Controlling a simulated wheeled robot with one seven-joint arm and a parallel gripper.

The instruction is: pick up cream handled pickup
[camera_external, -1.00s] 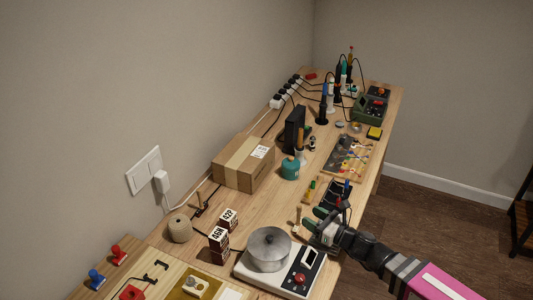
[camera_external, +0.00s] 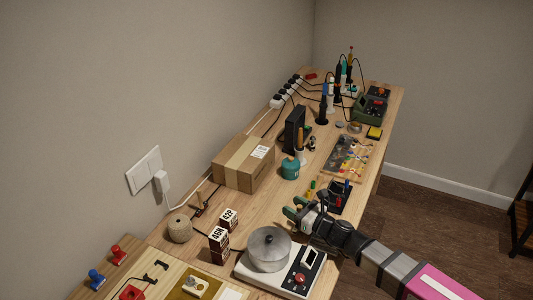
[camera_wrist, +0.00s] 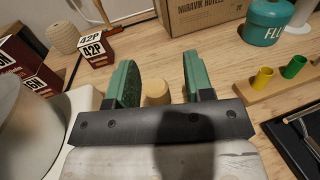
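The lower part of the pickup is hidden by my gripper in the wrist view.
The scale (camera_external: 303,281) with a metal pot (camera_external: 269,249) is close by. A wooden holder (camera_wrist: 290,92) with coloured pegs and a black tray (camera_external: 339,205) are at the right. Bare bench lies toward the cardboard box (camera_external: 243,163).

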